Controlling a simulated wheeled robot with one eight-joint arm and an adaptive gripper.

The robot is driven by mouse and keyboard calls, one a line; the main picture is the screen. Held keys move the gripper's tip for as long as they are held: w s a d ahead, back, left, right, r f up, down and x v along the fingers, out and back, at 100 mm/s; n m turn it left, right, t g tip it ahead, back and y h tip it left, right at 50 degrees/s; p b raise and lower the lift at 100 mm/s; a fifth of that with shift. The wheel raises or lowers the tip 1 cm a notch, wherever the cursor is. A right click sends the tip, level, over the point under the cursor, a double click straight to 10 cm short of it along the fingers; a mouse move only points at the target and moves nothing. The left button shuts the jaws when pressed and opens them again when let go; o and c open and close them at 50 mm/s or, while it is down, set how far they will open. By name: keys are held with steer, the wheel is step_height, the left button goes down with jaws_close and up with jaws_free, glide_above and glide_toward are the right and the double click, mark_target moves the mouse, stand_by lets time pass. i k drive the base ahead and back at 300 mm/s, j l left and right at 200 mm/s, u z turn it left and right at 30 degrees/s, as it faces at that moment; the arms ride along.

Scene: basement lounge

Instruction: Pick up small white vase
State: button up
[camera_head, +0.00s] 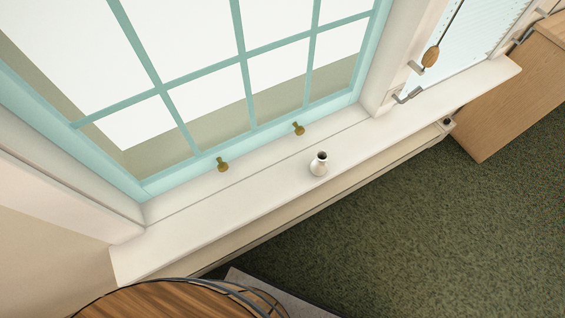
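A small white vase (319,165) with a dark opening at its top stands upright on the white window sill (234,217). It is near the middle of the view, between the window frame and the sill's front edge. Nothing touches it. My gripper does not show in this view.
A teal-framed window (248,95) rises behind the sill, with two brass knobs (222,164) low on it. A round wooden table (165,300) is at the bottom left. A wooden cabinet (505,95) stands at the right. Open green carpet (400,240) lies below the sill.

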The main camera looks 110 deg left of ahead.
mark_target(319, 166)
steer(key=i+u, duration=0.2)
steer(key=u, duration=3.55)
steer(key=k+l+u, duration=0.2)
steer(key=l, duration=0.15)
steer(key=k+l+u, duration=0.2)
steer(key=i+l, duration=0.1)
steer(key=l, duration=0.05)
